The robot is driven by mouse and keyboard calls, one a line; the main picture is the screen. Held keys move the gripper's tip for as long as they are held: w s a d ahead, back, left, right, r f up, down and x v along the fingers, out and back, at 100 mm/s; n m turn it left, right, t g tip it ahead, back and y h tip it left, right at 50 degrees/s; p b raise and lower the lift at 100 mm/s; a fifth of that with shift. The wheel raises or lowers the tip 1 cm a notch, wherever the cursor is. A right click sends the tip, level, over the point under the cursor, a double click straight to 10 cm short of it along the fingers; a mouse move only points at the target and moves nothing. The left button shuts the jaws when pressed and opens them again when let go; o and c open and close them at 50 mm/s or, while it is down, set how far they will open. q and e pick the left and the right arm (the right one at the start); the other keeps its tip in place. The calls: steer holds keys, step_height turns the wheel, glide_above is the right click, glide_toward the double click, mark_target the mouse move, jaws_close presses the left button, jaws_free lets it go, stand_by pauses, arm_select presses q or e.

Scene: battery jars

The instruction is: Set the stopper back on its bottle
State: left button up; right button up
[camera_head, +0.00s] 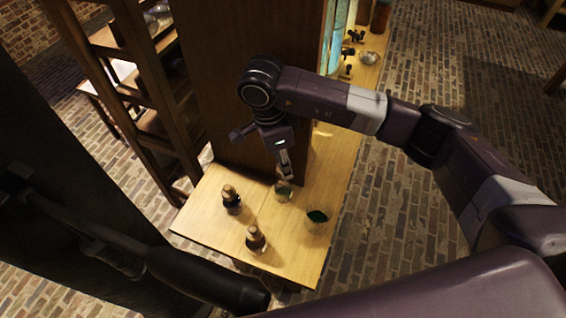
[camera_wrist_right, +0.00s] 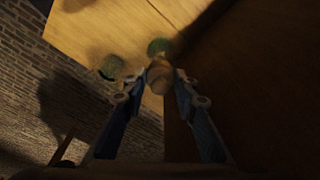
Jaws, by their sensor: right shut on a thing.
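My right gripper (camera_head: 284,174) is shut on a brown stopper, which shows between its fingers in the right wrist view (camera_wrist_right: 158,77). The gripper points down over a small glass bottle with green contents (camera_head: 283,194). In the right wrist view, that bottle (camera_wrist_right: 159,47) shows just past the stopper. I cannot tell whether the stopper touches its mouth. A second open glass vessel with dark green contents (camera_head: 317,217) stands to the right and nearer; it seems to show in the right wrist view too (camera_wrist_right: 112,66). My left gripper is not in view.
Two bottles with brown tops, one farther back (camera_head: 231,197) and one nearer (camera_head: 256,239), stand left of the gripper on the wooden table (camera_head: 205,217). A tall dark wooden panel (camera_head: 245,125) rises close behind the gripper. Shelving (camera_head: 150,85) stands at the left.

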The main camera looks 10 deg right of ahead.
mark_target(277, 170)
steer(key=shift+f+b, duration=1.15)
steer(key=shift+f, duration=0.05)
stand_by(0.3)
steer(key=o, duration=0.5)
steer(key=r+p, duration=0.1)
steer(key=r, duration=0.2)
steer(key=a+r+p, duration=0.1)
steer(key=r+p, duration=0.1)
steer(key=r, duration=0.2)
steer(key=r+p, duration=0.2)
steer(key=r, duration=0.2)
steer(key=shift+s+a, duration=0.1)
steer(key=shift+a, duration=0.2)
stand_by(0.8)
